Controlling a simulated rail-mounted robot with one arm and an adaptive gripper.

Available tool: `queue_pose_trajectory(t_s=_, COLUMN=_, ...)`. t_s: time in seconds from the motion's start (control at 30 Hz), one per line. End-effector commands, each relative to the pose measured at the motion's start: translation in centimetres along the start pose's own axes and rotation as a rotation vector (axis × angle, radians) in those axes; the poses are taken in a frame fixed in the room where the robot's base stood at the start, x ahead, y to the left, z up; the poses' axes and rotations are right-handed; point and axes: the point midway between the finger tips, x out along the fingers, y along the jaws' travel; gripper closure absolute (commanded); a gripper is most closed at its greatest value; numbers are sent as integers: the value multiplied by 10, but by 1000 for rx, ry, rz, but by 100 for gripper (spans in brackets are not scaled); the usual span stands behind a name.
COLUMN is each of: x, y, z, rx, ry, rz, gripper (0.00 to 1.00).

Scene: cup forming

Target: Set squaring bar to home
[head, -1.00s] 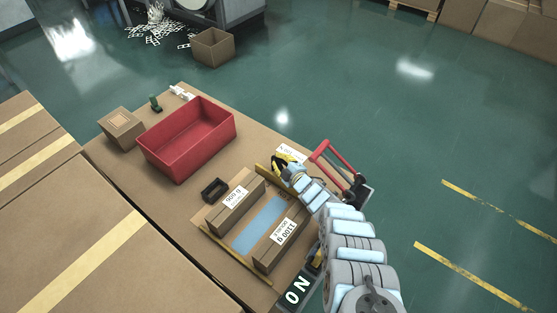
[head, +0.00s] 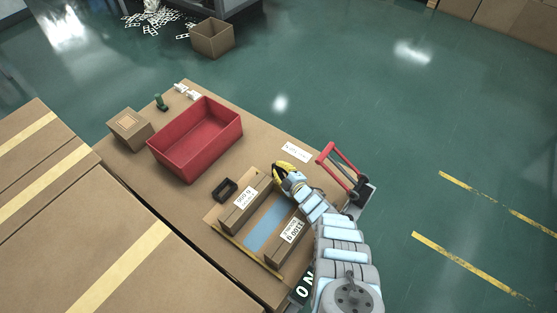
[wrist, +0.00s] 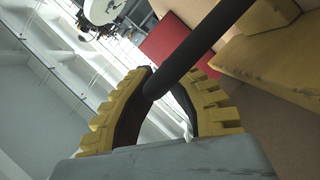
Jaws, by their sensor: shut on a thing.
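My gripper (head: 283,170) is at the far end of the fixture on the table in the head view. In the wrist view its yellow ribbed fingers (wrist: 160,112) are closed around a dark rod (wrist: 195,45), probably the handle of the squaring bar. A worn yellow beam (wrist: 275,62), which looks like the bar itself, lies beside the rod at upper right. In the head view my gripper and arm hide most of that far bar. A yellow rail (head: 245,252) runs along the fixture's near edge. Two cardboard blocks (head: 246,208) (head: 287,243) flank a blue strip (head: 268,222).
A red bin (head: 195,140) and a small black tray (head: 224,189) sit left of the fixture. A box (head: 130,128) is at the table's left corner. A white label (head: 297,152) lies beyond my gripper. A red-handled frame (head: 328,155) stands to the right. Large cartons (head: 90,230) border the left.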

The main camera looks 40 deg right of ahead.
Motion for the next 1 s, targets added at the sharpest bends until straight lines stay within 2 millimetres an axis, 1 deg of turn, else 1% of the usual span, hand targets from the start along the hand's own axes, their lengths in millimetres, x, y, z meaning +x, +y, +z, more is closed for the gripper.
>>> queue_pose_trajectory(t_s=0.03, x=0, y=-2, z=-3, rx=0, ry=3, rz=-4, gripper=100)
queue_pose_trajectory(t_s=0.33, x=0, y=-4, z=-1, rx=0, ry=2, rz=-5, gripper=100)
queue_pose_trajectory(t_s=0.37, x=0, y=-3, z=-1, rx=0, ry=2, rz=-5, gripper=84)
queue_pose_trajectory(t_s=0.4, x=0, y=-3, z=-1, rx=0, ry=2, rz=-4, gripper=73)
queue_pose_trajectory(t_s=0.43, x=0, y=-3, z=-1, rx=0, ry=1, rz=-4, gripper=64)
queue_pose_trajectory(t_s=0.47, x=0, y=-3, z=-1, rx=0, ry=1, rz=-4, gripper=59)
queue_pose_trajectory(t_s=0.77, x=0, y=-1, z=0, rx=0, ry=0, rz=-1, gripper=59)
queue_pose_trajectory(t_s=0.87, x=2, y=-1, z=1, rx=0, ry=1, rz=0, gripper=59)
queue_pose_trajectory(t_s=1.0, x=11, y=1, z=5, rx=2, ry=-1, rz=3, gripper=59)
